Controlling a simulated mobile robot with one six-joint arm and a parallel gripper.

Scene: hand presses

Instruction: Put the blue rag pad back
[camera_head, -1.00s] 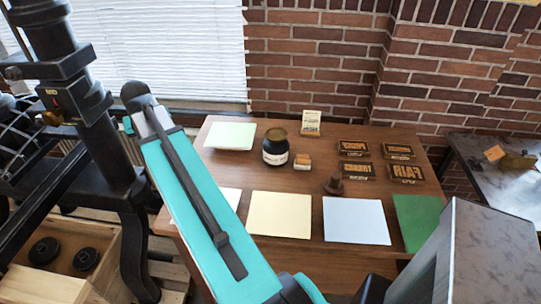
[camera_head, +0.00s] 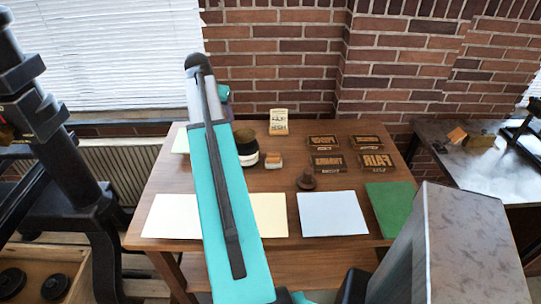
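A pale blue square pad (camera_head: 333,214) lies flat at the front of the wooden table, between a cream sheet and a green one. It is the only pale blue pad I can make out, and I take it for the blue rag pad. My teal arm rises in front of the table's left part. It covers part of the cream sheet and the left side of a dark jar. My gripper does not show; the far end of the arm is hidden behind its own upper part.
A grey side table (camera_head: 440,145) stands right.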

